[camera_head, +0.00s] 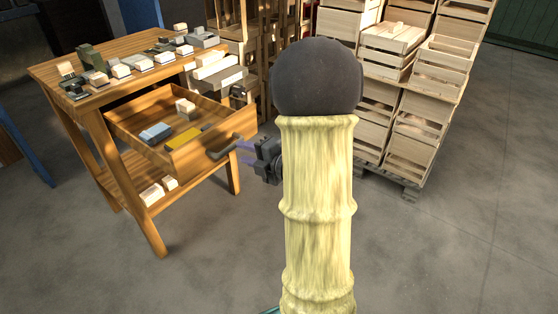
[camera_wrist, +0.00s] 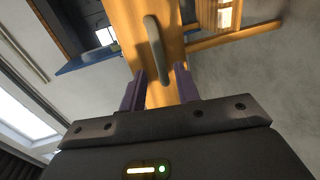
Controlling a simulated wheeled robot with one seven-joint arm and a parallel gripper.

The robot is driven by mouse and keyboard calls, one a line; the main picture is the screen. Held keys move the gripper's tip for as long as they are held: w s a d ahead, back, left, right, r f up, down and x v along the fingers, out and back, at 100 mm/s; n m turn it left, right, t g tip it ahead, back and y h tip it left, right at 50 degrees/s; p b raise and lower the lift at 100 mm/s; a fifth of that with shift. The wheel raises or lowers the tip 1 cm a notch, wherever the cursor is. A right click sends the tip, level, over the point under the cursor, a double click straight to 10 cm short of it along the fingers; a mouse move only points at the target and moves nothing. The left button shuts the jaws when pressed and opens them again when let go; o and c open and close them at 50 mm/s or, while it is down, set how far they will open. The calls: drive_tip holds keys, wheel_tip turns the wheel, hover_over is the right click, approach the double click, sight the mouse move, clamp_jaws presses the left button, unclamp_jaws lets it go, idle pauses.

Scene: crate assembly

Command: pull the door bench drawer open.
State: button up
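The wooden bench (camera_head: 140,62) stands at the left in the head view. Its drawer (camera_head: 192,150) is pulled well out, with its inside in plain sight. The dark bar handle (camera_head: 222,154) is on the drawer front and also shows in the wrist view (camera_wrist: 155,45). My gripper (camera_head: 241,152) is just right of the handle, pointing at the drawer front. In the wrist view the two purple fingers of my gripper (camera_wrist: 160,80) stand apart with nothing clamped between them. The handle's near end lies between the fingertips in that picture; I cannot tell its exact depth.
The drawer holds a blue block (camera_head: 155,133), a yellow item (camera_head: 183,138) and pale blocks (camera_head: 185,107). Several small items lie on the bench top. Pale blocks sit on the lower shelf. Wooden crates (camera_head: 425,85) are stacked on a pallet at the right. The floor in front is clear.

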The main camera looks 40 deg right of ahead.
drive_tip(key=p+v, duration=0.1)
drive_tip(key=v, duration=0.9)
drive_tip(key=shift+s+d, duration=0.15)
drive_tip(key=shift+s, duration=0.25)
drive_tip(key=shift+w, duration=0.1)
